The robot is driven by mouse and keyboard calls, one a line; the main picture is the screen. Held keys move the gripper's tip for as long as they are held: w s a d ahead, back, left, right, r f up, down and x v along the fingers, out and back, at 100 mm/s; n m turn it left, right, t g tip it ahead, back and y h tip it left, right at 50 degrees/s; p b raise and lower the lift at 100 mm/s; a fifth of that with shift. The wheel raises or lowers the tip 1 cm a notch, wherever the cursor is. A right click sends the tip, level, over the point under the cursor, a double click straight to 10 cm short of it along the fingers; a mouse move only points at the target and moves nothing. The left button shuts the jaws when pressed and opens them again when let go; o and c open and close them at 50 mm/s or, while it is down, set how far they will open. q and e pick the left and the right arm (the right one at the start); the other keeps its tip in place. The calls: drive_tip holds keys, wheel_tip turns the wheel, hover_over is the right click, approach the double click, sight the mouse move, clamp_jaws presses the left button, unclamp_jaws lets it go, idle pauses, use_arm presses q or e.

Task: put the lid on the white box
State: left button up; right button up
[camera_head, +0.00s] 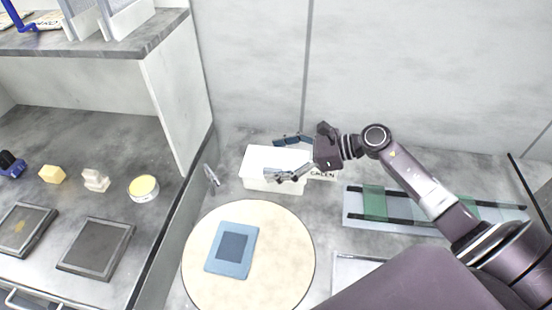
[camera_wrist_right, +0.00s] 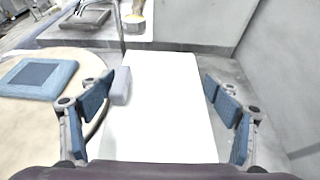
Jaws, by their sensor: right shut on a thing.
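A white box (camera_head: 262,186) stands on the grey worktop against the back wall, behind the round cream disc. A flat white lid (camera_head: 262,157) shows over its top; I cannot tell whether it rests fully on the box or sits slightly above it. My right gripper (camera_head: 288,158) reaches in from the right, with its fingers across the white lid. In the right wrist view the white lid (camera_wrist_right: 165,110) fills the space between the blue-padded fingers (camera_wrist_right: 160,92), and a small grey block (camera_wrist_right: 121,86) shows at its left edge. My left gripper is not in view.
A blue square pad (camera_head: 247,231) lies on the round cream disc (camera_head: 290,267). A grey upright fitting (camera_head: 212,176) stands left of the box. A rack with green plates (camera_head: 375,203) is at right. Platens (camera_head: 96,247) and a round tin (camera_head: 143,188) are on the left counter.

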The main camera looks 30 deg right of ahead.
drive_tip(key=o, duration=1.2)
drive_tip(key=shift+o, duration=0.2)
drive_tip(key=shift+r, duration=0.15)
drive_tip(key=shift+r+p, duration=0.5)
drive_tip(key=shift+p, duration=0.25)
drive_tip(key=shift+s+d+r, duration=0.1)
drive_tip(key=shift+s+d, duration=0.05)
drive_tip(key=shift+d, duration=0.2)
drive_tip(key=b+v, duration=0.3)
drive_tip(key=v, duration=0.8)
drive_tip(key=shift+s+b, duration=0.2)
drive_tip(key=shift+b, duration=0.15)
